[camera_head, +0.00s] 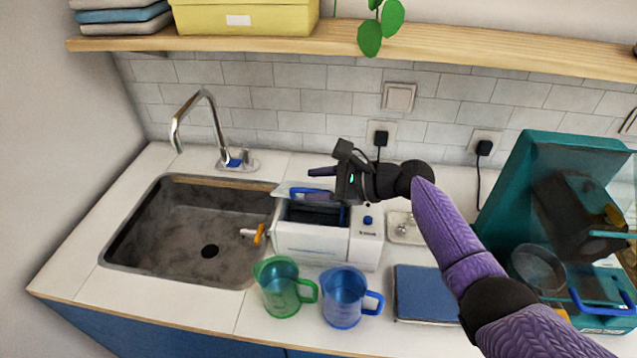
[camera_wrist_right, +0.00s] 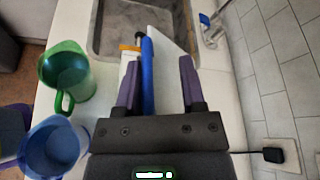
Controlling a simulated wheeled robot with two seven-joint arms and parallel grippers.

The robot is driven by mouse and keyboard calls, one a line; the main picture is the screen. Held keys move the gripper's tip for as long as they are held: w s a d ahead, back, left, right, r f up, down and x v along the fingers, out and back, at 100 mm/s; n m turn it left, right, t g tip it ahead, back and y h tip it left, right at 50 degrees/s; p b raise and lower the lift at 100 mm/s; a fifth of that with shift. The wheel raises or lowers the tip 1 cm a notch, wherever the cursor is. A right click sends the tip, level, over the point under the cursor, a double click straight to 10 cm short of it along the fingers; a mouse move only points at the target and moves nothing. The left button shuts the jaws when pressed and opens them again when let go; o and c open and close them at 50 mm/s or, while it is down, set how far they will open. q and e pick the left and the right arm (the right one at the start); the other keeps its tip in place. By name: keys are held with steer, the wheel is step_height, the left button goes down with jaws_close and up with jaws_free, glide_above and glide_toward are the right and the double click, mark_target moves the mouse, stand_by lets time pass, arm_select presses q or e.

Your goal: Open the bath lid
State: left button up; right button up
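The bath is a white box (camera_head: 310,243) on the counter, right of the sink, with a dark opening in its top. Its pale lid (camera_head: 284,190) is raised at the back of the opening, partly hidden by my right gripper; how far it is open is hard to tell. My right gripper (camera_head: 320,184) is above the bath. In the right wrist view its purple fingers (camera_wrist_right: 160,82) are spread apart. A blue bar (camera_wrist_right: 148,75), likely the lid's handle, lies between them, nearer the left finger, with the white lid (camera_wrist_right: 172,50) beside it. My left gripper is out of view.
A green jug (camera_head: 280,288) and a blue jug (camera_head: 343,297) stand in front of the bath. The sink (camera_head: 135,235) lies left, with a tap (camera_head: 207,125) behind. A blue flat pad (camera_head: 425,292) and a teal machine (camera_head: 520,190) are right. A shelf (camera_head: 480,60) runs above.

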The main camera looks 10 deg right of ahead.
steer(key=p+v, duration=0.1)
steer(key=v, duration=0.9)
steer(key=shift+w, duration=0.1)
